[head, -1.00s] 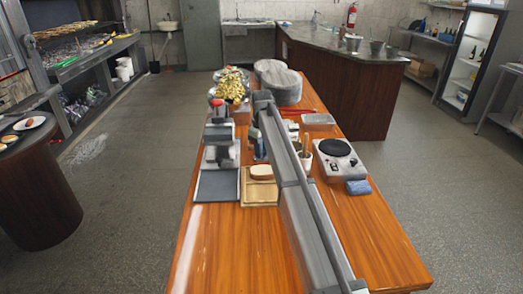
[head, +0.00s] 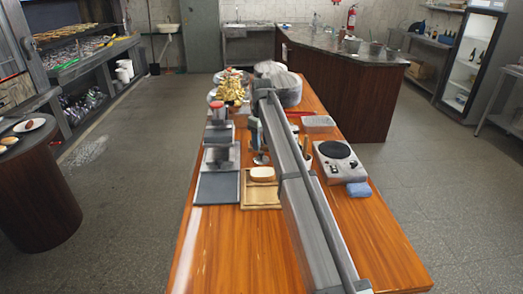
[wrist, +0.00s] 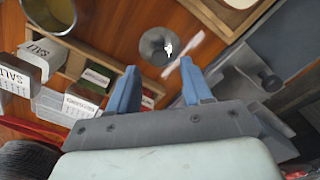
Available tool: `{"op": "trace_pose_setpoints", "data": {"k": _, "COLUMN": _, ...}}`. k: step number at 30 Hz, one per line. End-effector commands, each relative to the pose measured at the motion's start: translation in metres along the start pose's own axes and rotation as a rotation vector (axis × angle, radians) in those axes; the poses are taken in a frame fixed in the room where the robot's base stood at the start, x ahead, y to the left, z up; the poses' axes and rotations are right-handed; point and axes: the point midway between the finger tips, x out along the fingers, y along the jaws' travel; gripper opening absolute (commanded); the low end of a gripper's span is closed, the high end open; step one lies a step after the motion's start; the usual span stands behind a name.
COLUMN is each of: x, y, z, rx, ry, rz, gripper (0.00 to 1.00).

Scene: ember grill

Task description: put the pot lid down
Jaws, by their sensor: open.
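A small round grey metal disc with a darker centre (wrist: 153,48), which looks like the pot lid, lies on the wooden table beyond my fingertips in the wrist view. A small grey round shape (head: 261,159), likely the same thing, shows just below my gripper (head: 257,141) in the head view, above the wooden board. My gripper also shows in the wrist view (wrist: 158,82), its two blue fingers spread apart. A pale, thin piece (wrist: 183,54) appears near the right fingertip; I cannot tell what it is. My arm hides part of the table in the head view.
The hot plate (head: 341,160) and a blue sponge (head: 358,189) are right of my arm. A burger press (head: 219,160) stands left. A large grey pot (head: 290,91) is farther back. Salt boxes (wrist: 42,56) crowd the wrist view's left. The table front is clear.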

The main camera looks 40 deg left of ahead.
Motion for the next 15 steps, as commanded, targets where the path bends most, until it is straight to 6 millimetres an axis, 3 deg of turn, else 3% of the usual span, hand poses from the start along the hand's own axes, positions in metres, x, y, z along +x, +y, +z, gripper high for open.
{"op": "trace_pose_setpoints", "data": {"k": 6, "x": -0.041, "y": 0.001, "z": -0.001, "rx": 0.000, "ry": 0.001, "rz": 0.001, "gripper": 0.49}}
{"op": "trace_pose_setpoints", "data": {"k": 15, "x": -0.069, "y": 0.000, "z": 0.000, "rx": 0.000, "ry": 0.000, "rz": 0.000, "gripper": 0.49}}
